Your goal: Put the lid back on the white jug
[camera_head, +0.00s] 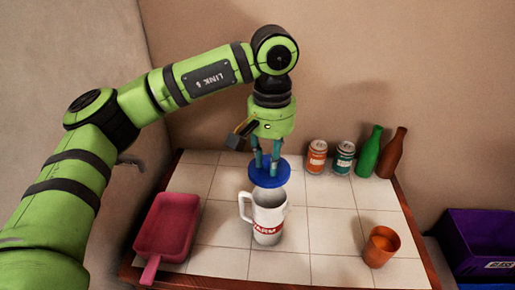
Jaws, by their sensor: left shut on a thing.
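The white jug (268,221) stands upright on the tiled counter, with a red label on its front and its handle to the left. The blue round lid (269,173) is just above the jug's mouth in the head view. My left gripper (267,163) points down and is shut on the lid from above. The lid looks nearly level, and a pale strip shows between it and the jug's rim. My right gripper is not in view.
A red pan (167,228) lies to the left of the jug. An orange cup (381,247) stands at the right front. Two cans, an orange one (316,157) and a teal one (343,158), stand at the back beside a green bottle (369,151) and a brown bottle (391,154). A purple crate (480,245) is off the counter at right.

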